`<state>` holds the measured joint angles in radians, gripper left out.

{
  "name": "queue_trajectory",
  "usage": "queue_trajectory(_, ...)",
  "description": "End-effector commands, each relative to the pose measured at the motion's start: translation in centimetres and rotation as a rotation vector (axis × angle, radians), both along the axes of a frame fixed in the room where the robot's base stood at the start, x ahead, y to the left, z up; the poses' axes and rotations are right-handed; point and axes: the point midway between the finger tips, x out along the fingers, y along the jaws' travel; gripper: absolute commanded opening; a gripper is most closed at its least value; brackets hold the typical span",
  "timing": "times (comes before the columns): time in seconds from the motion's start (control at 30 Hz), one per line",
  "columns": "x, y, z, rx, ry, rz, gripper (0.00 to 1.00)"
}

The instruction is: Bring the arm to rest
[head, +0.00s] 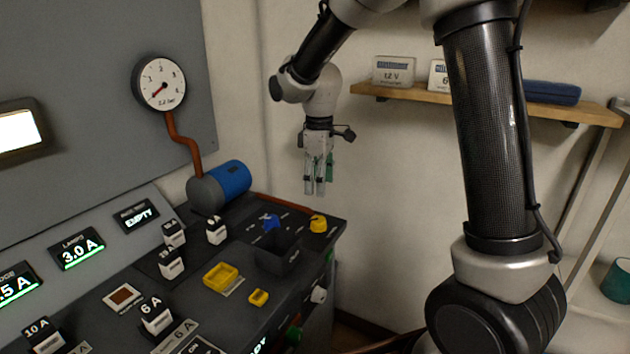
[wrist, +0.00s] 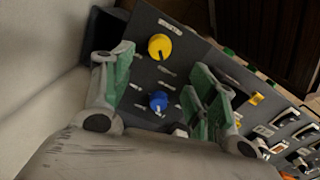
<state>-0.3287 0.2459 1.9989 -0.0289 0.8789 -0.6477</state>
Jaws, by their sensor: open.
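My gripper (head: 316,186) hangs fingers-down in the head view, in front of the pale wall and above the far end of the dark control desk (head: 255,322). Its green-padded fingers are apart. In the wrist view my gripper (wrist: 163,98) is open with nothing between the pads. Beyond the fingers a yellow knob (wrist: 159,46) and a blue knob (wrist: 158,101) show on the desk top. The gripper looks apart from the desk.
A gauge (head: 159,83) and a blue cylinder (head: 231,179) stand left of my gripper. A wooden shelf (head: 480,101) with labelled boxes (head: 394,71) is on the wall at right. Yellow parts (head: 221,276) and switches (head: 171,263) stand on the desk.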

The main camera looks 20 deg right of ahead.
Motion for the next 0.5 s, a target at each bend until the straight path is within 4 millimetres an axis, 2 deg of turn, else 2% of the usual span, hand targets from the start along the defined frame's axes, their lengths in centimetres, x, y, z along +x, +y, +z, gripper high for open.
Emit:
queue_trajectory(0.17,-0.7,-0.2,-0.3,-0.004,0.018,-0.118,0.58)
queue_trajectory(0.23,-2.9,-0.9,-1.4,-0.022,0.063,-0.219,0.58)
queue_trajectory(0.27,-4.1,-1.3,-1.2,-0.025,0.070,-0.268,0.58)
queue_trajectory(0.5,-11.6,-5.9,3.0,0.002,0.034,-0.564,0.58)
